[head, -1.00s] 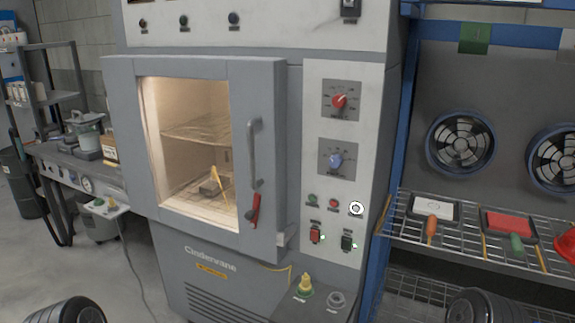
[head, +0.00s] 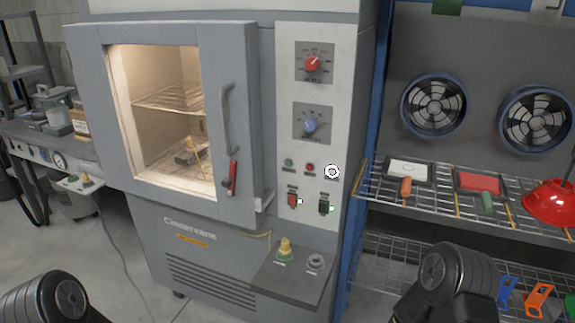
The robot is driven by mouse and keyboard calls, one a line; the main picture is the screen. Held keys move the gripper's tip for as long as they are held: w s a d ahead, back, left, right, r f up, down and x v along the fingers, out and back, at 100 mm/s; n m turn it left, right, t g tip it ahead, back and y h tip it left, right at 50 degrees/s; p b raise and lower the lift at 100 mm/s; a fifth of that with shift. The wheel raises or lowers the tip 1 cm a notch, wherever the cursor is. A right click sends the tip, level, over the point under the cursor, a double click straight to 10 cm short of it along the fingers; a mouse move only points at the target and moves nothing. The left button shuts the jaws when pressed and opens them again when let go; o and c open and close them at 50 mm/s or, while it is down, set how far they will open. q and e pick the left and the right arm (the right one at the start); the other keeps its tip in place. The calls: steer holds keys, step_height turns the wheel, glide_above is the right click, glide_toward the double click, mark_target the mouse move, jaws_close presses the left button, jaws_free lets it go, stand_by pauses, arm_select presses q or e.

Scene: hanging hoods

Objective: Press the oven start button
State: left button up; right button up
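The grey oven (head: 190,225) stands in the middle with a lit chamber behind a windowed door (head: 245,110). Below these are a small green button (head: 289,162), a small red button (head: 310,168) and a white round piece (head: 332,171). A red rocker switch (head: 292,201) and a dark rocker switch (head: 324,206) sit lower. The labels are too small to read, so I cannot tell which one is start. Neither gripper shows; only dark arm links show at the bottom.
A grey ledge (head: 300,285) juts out below the panel, with a yellow knob (head: 284,250) and a grey round button (head: 316,262). A workbench (head: 60,150) is at left.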

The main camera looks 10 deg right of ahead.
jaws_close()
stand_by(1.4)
